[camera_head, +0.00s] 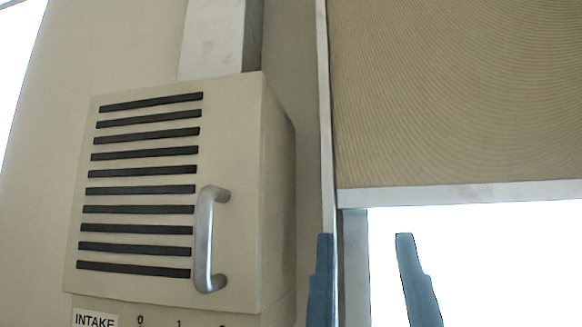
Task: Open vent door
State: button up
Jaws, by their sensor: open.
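The vent door (150,285) is the beige front of a box on the wall, with several dark horizontal slots. It looks shut, flush with the box. A silver vertical bar handle (204,240) is fixed near its right edge. My gripper (364,240) shows as two blue fingers at the bottom right. The fingers are open and wide apart, with nothing between them. They are to the right of the handle and apart from it in the picture. The rest of my gripper is below the frame.
A metal duct (213,40) rises from the box top. An "INTAKE" label (95,320) and a number scale sit under the door, partly cut off. A tan ribbed panel (455,95) with a pale frame (460,193) fills the upper right, above a bright opening.

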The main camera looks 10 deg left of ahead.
aim_at(166, 209)
jog(key=l+u, duration=0.25)
jog(key=u, duration=0.2)
jog(key=l+u, duration=0.25)
jog(key=u, duration=0.25)
jog(key=j+z, duration=0.15)
jog(key=j, duration=0.25)
jog(key=k+j+z, duration=0.2)
jog(key=j, duration=0.2)
jog(key=j+z, duration=0.15)
jog(key=j, duration=0.25)
jog(key=k+j+z, duration=0.2)
jog(key=j, duration=0.2)
jog(key=j+z, duration=0.15)
jog(key=j, duration=0.25)
jog(key=k+j+z, duration=0.15)
jog(key=k+j, duration=0.05)
jog(key=j, duration=0.1)
